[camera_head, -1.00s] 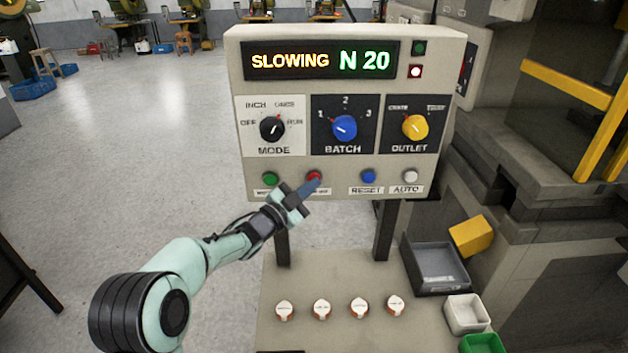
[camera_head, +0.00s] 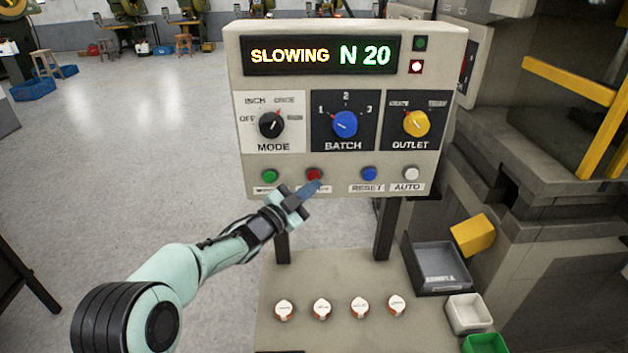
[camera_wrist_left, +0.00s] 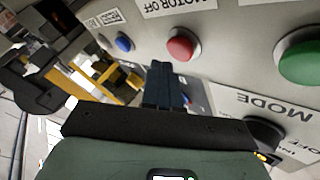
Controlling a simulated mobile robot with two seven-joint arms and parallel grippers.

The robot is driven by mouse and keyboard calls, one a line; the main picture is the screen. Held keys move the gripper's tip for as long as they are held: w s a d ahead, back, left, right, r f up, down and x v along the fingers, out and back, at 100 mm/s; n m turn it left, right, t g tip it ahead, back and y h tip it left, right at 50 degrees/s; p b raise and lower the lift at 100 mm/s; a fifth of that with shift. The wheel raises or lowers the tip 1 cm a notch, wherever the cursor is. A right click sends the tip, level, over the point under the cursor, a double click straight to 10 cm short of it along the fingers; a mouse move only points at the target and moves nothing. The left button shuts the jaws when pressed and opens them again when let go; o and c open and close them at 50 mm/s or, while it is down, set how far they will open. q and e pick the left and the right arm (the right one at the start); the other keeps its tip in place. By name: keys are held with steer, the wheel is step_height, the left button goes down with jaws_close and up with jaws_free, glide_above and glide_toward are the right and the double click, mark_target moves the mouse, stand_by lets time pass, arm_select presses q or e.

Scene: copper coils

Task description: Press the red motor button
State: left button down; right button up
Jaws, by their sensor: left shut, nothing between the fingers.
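The red motor button (camera_head: 314,174) is on the lower row of the control panel (camera_head: 440,150), between a green and a blue button. In the left wrist view the red button (camera_wrist_left: 182,44) sits beside a label reading "MOTOR OFF". My left gripper (camera_head: 318,184) is shut and empty. In the head view its tips are just below and right of the red button, covering part of its label. In the left wrist view the fingers (camera_wrist_left: 160,75) end short of the red button, with a visible gap. My right gripper is not in view.
The green button (camera_head: 270,175), blue reset button (camera_head: 369,173) and white auto button (camera_head: 411,173) share the row. The display (camera_head: 320,56) reads "SLOWING N 20".

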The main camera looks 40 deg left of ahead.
arm_select(q)
steer(key=s+d+b, duration=0.3)
steer(key=shift+s+d, duration=0.1)
steer(key=shift+s, duration=0.3)
steer(key=shift+r, duration=0.1)
stand_by(0.9)
